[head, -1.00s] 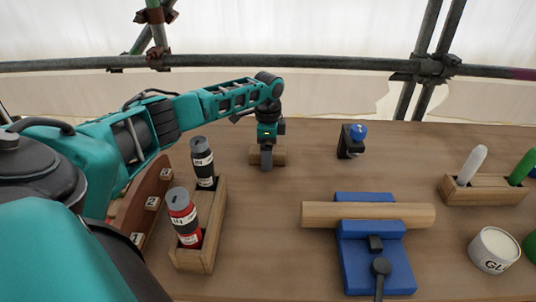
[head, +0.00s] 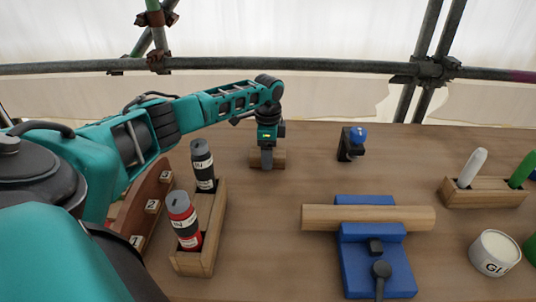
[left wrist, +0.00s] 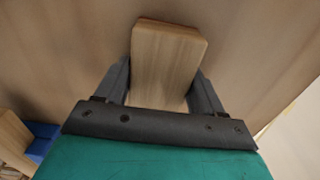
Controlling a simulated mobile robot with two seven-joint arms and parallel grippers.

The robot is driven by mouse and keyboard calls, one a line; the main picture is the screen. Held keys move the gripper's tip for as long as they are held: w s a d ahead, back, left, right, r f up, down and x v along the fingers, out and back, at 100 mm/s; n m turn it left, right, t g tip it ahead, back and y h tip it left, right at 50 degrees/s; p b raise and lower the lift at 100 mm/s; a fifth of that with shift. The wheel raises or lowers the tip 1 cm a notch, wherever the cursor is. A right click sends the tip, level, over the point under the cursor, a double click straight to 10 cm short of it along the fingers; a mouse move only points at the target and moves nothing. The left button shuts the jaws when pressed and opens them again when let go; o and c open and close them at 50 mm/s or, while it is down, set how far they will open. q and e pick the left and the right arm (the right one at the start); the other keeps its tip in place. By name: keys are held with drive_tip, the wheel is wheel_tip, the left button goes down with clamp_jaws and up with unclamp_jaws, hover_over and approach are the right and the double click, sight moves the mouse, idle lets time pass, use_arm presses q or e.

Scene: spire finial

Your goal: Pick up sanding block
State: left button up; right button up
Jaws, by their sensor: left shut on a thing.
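The sanding block (head: 280,158) is a small wooden block on the far part of the table, left of centre in the head view. My left gripper (head: 267,159) points down over it and is shut on it. In the left wrist view the block (left wrist: 166,60) sits between the two dark fingers of the left gripper (left wrist: 165,88), one on each side. In the head view the gripper hides the block's middle. The block looks at table level; I cannot tell whether it is clear of the surface. My right gripper is not in view.
A blue vise (head: 370,262) holds a wooden cylinder (head: 330,217). A wooden rack (head: 208,225) with two bottles stands nearer, left. A small clamp with a blue knob (head: 352,142) stands to the right. A marker holder (head: 485,194) and glue pot (head: 494,253) are farther right.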

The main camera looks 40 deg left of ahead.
use_arm(q)
wheel_tip(320, 180, up, 20)
drive_tip(key=p, duration=0.2)
idle(0.4)
drive_tip(key=o, duration=0.5)
drive_tip(key=c, duration=0.3)
drive_tip(key=shift+d, duration=0.1)
